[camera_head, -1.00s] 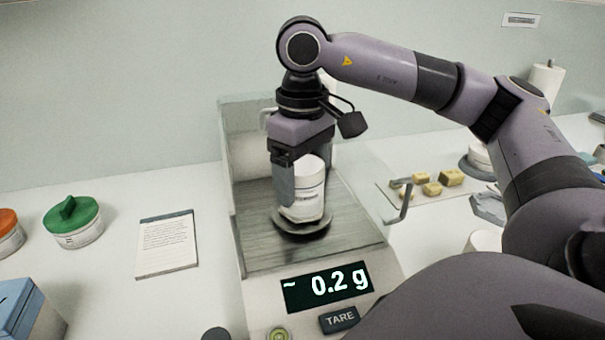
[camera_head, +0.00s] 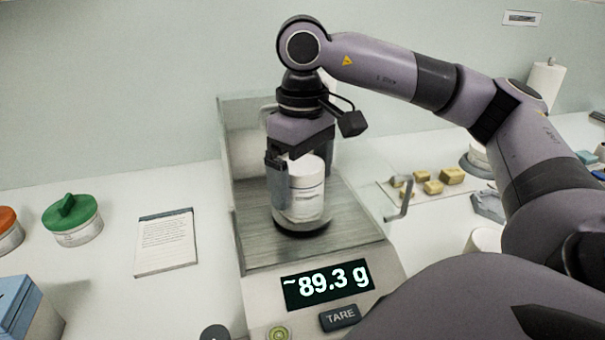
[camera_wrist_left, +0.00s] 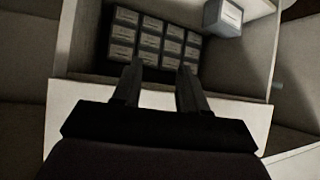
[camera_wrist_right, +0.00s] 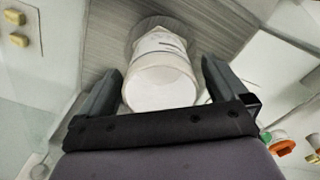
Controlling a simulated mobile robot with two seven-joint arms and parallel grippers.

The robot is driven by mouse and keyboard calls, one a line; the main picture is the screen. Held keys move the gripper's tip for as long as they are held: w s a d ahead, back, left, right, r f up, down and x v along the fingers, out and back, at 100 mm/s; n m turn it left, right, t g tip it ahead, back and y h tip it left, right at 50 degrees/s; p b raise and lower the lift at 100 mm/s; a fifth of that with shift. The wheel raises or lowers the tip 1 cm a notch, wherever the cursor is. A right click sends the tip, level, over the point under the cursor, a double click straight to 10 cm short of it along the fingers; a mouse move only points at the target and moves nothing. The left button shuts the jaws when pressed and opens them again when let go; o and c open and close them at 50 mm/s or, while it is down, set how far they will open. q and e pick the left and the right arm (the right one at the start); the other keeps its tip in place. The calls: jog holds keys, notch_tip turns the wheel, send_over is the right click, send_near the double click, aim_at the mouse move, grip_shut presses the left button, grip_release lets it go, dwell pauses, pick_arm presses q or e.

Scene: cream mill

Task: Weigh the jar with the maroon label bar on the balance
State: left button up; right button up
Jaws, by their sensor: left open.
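A white jar (camera_head: 306,188) stands upright on the round pan (camera_head: 292,231) of the balance (camera_head: 262,262). Faint dark print shows on its side; I cannot make out a maroon bar. The display (camera_head: 327,286) reads "~89.3 g". My right gripper (camera_head: 300,182) is around the jar from above, fingers open; in the right wrist view its fingers (camera_wrist_right: 160,85) stand on either side of the jar (camera_wrist_right: 162,82), with a clear gap at the right one. My left gripper (camera_wrist_left: 158,82) shows only in its wrist view, open and empty, over a drawer or bin of small labelled boxes (camera_wrist_left: 150,42).
The balance has clear shield walls and a handle (camera_head: 405,198) close to my right arm. The TARE button (camera_head: 340,317) is at its front. A note card (camera_head: 166,243), a green-lidded tub (camera_head: 72,220) and a blue box (camera_head: 18,305) lie left. Yellowish blocks (camera_head: 451,177) lie right.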

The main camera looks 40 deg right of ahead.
notch_tip(320, 180, up, 7)
jog(key=p, duration=0.1)
dwell(0.4)
jog(key=shift+a, duration=0.1)
